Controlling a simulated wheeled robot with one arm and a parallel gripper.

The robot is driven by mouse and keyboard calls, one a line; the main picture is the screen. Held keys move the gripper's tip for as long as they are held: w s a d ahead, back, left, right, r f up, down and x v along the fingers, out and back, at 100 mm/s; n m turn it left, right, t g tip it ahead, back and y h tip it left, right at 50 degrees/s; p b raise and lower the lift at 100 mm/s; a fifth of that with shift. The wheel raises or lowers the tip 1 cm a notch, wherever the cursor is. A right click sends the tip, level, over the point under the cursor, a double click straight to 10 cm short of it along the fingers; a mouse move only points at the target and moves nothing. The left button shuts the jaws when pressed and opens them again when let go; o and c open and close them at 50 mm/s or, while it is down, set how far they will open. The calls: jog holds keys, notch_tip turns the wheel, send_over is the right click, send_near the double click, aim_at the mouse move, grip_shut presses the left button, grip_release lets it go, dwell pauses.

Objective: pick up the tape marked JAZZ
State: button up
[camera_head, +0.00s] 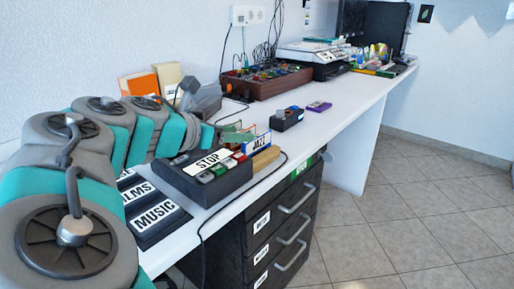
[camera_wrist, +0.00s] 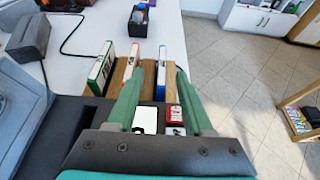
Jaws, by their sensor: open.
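The tape marked JAZZ (camera_head: 257,142), white with a blue edge, stands upright in a small wooden rack (camera_head: 266,160) behind the black STOP device. In the wrist view a blue-edged tape (camera_wrist: 162,62), which looks like the same one, stands at the right of the rack (camera_wrist: 149,78). An orange-edged tape (camera_wrist: 131,63) and a green-edged tape (camera_wrist: 101,68) stand left of it. My gripper (camera_wrist: 158,82) is open and empty, its green fingers pointing toward the rack above the device. In the head view my gripper (camera_head: 234,132) is just left of the JAZZ tape, partly hiding the other tapes.
The black STOP device (camera_head: 205,172) with coloured buttons lies beside the rack. MUSIC and FILMS trays (camera_head: 155,217) are nearer me. A small dark box (camera_head: 287,119) and a purple item (camera_head: 319,106) lie beyond. A cable runs past the rack. Drawers stand below.

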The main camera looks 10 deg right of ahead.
aim_at(257, 148)
jog(key=x, duration=0.5)
jog(key=shift+s+f, duration=0.25)
jog(key=shift+f, duration=0.15)
grip_shut()
